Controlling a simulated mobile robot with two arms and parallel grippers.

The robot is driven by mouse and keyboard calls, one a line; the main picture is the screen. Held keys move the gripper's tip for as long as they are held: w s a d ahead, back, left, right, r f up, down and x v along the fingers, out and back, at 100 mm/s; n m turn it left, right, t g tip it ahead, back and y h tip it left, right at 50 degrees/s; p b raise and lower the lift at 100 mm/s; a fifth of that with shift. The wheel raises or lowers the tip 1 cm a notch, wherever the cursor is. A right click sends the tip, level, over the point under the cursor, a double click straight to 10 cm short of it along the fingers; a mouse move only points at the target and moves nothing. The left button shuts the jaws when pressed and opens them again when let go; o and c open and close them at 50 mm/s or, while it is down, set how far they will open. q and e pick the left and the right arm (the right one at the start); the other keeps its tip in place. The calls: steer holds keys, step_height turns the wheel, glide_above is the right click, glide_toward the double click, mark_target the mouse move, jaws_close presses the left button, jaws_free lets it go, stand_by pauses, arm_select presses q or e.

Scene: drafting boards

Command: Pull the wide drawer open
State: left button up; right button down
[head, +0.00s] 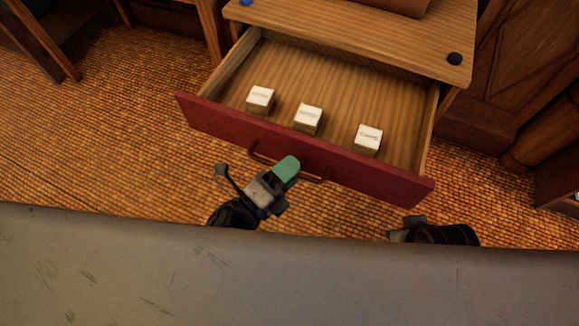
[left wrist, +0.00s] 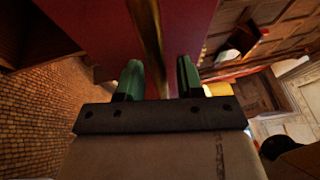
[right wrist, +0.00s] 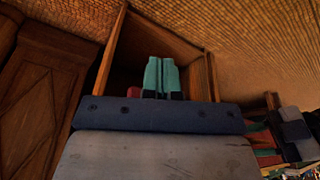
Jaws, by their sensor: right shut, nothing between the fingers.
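The wide drawer with the red front (head: 215,115) is pulled well out of the wooden cabinet. Its brass bar handle (head: 318,180) runs along the middle of the front. My left gripper (head: 286,168) is at the handle. In the left wrist view its green fingers (left wrist: 159,80) stand apart, with the handle bar (left wrist: 150,35) passing between them and gaps showing at the sides. My right gripper (right wrist: 161,75) is shut and empty, its two green fingers together. In the head view the right arm is low at the right, with its fingers hardly visible.
Three small pale labelled blocks (head: 260,97) (head: 308,117) (head: 368,138) lie in the drawer. The cabinet top (head: 350,28) overhangs the drawer's back. Dark wooden furniture (head: 520,80) stands at the right. Woven floor (head: 110,120) lies open at the left.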

arm_select(q)
steer(key=v, duration=1.1)
steer(key=shift+w+d, duration=0.1)
stand_by(0.4)
